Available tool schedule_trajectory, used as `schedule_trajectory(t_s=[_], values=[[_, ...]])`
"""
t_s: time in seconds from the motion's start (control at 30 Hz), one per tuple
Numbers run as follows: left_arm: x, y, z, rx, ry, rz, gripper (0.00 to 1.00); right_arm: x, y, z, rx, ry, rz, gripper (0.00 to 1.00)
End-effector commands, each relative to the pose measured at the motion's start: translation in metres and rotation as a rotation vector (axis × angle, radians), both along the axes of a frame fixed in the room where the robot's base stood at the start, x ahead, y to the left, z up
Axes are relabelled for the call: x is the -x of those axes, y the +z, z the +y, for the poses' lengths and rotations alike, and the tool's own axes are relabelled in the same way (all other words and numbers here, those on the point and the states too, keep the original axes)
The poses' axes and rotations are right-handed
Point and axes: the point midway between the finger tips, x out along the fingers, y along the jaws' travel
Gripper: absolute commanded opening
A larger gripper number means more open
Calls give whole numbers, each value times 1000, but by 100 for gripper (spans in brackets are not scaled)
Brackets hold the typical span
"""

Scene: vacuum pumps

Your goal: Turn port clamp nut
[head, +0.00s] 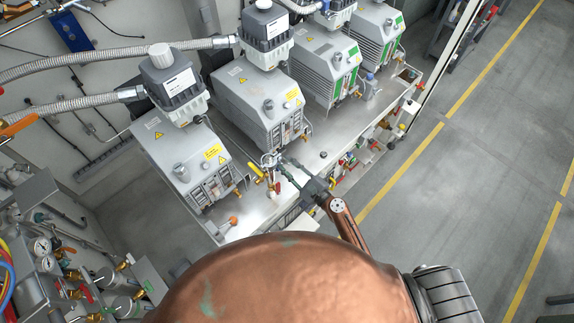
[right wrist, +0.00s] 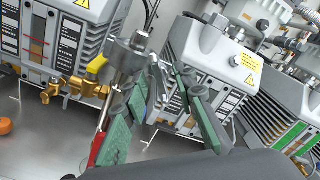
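A metal port clamp (head: 268,160) sits on a small vertical pipe with a yellow handle (head: 256,171) and a red handle, in front of the second pump from the left. In the right wrist view the clamp (right wrist: 128,52) is at upper centre-left, on the pipe. A small silver part, possibly its nut (right wrist: 157,76), shows beyond the fingertips; its exact shape is unclear. My right gripper (head: 283,167) reaches in from the right, close to the clamp. In the right wrist view its green-padded fingers (right wrist: 162,86) are apart. Contact cannot be told. My left gripper is not in view.
Several grey vacuum pumps (head: 258,100) stand in a row on a steel bench (head: 318,158), with ribbed hoses (head: 110,57) behind. Valves and brass fittings line the bench front. A gauge panel (head: 48,262) stands lower left. The floor (head: 440,200) at right is clear.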

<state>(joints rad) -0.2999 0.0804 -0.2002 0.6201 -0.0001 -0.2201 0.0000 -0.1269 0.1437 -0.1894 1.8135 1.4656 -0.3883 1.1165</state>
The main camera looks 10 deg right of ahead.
Motion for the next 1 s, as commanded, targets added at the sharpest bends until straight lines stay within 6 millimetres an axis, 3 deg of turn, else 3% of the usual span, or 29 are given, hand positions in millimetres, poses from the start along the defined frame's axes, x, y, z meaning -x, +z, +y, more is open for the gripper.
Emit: schedule_trajectory(t_s=[1.0], values=[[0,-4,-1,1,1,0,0,21,-1,-13,1,-1,0,26]])
